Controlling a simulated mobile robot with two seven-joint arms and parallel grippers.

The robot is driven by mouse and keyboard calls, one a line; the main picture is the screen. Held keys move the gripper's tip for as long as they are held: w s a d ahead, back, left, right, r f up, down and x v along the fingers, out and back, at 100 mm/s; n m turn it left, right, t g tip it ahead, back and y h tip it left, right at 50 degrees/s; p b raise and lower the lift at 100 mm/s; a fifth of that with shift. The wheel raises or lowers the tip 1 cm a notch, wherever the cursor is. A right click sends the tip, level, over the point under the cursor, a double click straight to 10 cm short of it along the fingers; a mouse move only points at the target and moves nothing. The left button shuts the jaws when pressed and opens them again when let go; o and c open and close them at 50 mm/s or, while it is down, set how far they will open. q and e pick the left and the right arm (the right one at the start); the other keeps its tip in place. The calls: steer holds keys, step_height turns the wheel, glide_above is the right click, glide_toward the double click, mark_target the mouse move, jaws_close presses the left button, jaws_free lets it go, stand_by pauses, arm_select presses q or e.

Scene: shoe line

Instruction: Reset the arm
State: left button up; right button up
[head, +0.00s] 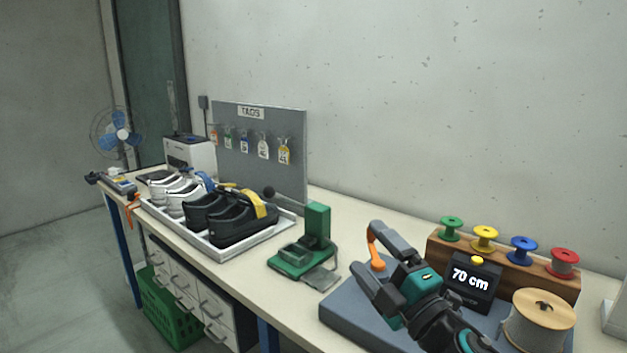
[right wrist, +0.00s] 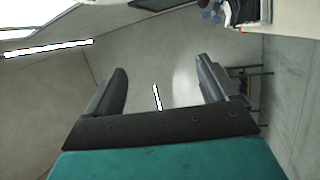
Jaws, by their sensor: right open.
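My right gripper (head: 366,257) is at the lower right in the head view, above the grey mat at the right part of the bench. Its jaws are open, with nothing seen between them. An orange-handled thing (head: 376,249) shows behind it; I cannot tell whether they touch. My left gripper is not in view.
Close by are a black 70 cm display (head: 470,283), a wooden spool rack (head: 555,283), a large cord spool (head: 538,325) and a green press (head: 317,232). A white tray (head: 216,254) of shoes and a tag board (head: 290,125) stand further left.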

steer(key=s+d+f+m+g+h, duration=0.3)
steer(key=s+d+f+m+h, duration=0.25)
steer(key=f+m, duration=0.25)
steer(key=s+d+f+m+g+h, duration=0.3)
steer(key=s+d+f+m+h, duration=0.25)
steer(key=f+m, duration=0.3)
steer(key=s+f+m+g, duration=0.2)
steer(key=s+f+g, duration=0.2)
steer(key=s, duration=0.6)
steer(key=s+f+m+g, duration=0.25)
steer(key=s+g, duration=0.25)
steer(key=s, duration=0.5)
steer(key=w+a+f+n+t+y, duration=0.1)
steer(key=w+a+f+t+y, duration=0.1)
steer(key=w+f+t, duration=0.5)
steer(key=shift+w+a+f+t, duration=0.3)
steer(key=shift+w+a+f, duration=0.15)
steer(key=shift+f, duration=0.7)
steer(key=shift+c, duration=0.5)
